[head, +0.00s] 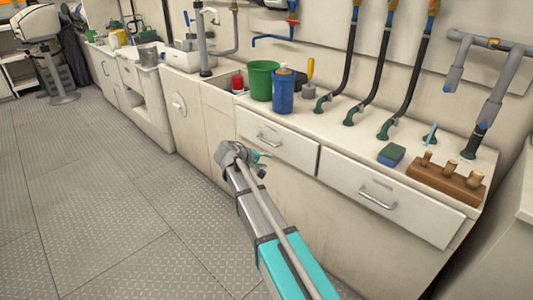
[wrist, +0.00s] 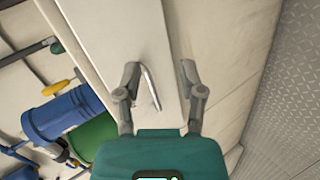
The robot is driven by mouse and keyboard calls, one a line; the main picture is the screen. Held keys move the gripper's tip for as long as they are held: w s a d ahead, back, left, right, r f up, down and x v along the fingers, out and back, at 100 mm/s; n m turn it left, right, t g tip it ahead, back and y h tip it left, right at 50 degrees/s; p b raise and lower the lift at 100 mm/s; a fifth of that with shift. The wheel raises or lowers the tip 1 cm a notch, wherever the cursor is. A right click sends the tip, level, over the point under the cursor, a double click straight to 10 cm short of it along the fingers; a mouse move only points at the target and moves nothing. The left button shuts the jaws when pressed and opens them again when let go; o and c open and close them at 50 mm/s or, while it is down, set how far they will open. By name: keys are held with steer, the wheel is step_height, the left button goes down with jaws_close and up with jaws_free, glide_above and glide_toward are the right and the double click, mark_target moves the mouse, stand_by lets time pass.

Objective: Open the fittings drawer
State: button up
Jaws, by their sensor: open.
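Two pale drawers with metal bar handles sit side by side under the counter in the head view, a left drawer (head: 290,150) and a right drawer (head: 420,212). No label shows which is the fittings drawer. Both look shut. My gripper (head: 262,158) is in front of the left drawer, just below its handle (head: 268,140). In the wrist view my gripper (wrist: 160,71) is open, with a drawer handle (wrist: 151,88) showing between its fingers, closer to the left finger. I cannot tell whether they touch. Nothing is held.
On the counter are a green bucket (head: 264,80), a blue container (head: 284,92), a blue-green sponge (head: 391,155) and a wooden block with pegs (head: 446,180). Hoses (head: 420,75) rise behind. The grey tread-plate floor (head: 90,200) is clear at left.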

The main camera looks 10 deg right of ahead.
mark_target(266, 141)
steer(key=w+a+n+t+h+b, duration=0.2)
steer(key=w+a+b, duration=0.3)
steer(key=w+a, duration=0.3)
steer(key=shift+w+f+n+t+h, duration=0.15)
steer(key=shift+w+n+t+h, duration=0.2)
steer(key=shift+w+t, duration=0.5)
steer(key=shift+d, duration=0.1)
steer(key=b+x, duration=0.3)
steer(key=x, duration=1)
steer(key=shift+w+d, duration=0.25)
jaws_close()
steer(key=shift+d, duration=0.25)
steer(key=shift+s+a, duration=0.1)
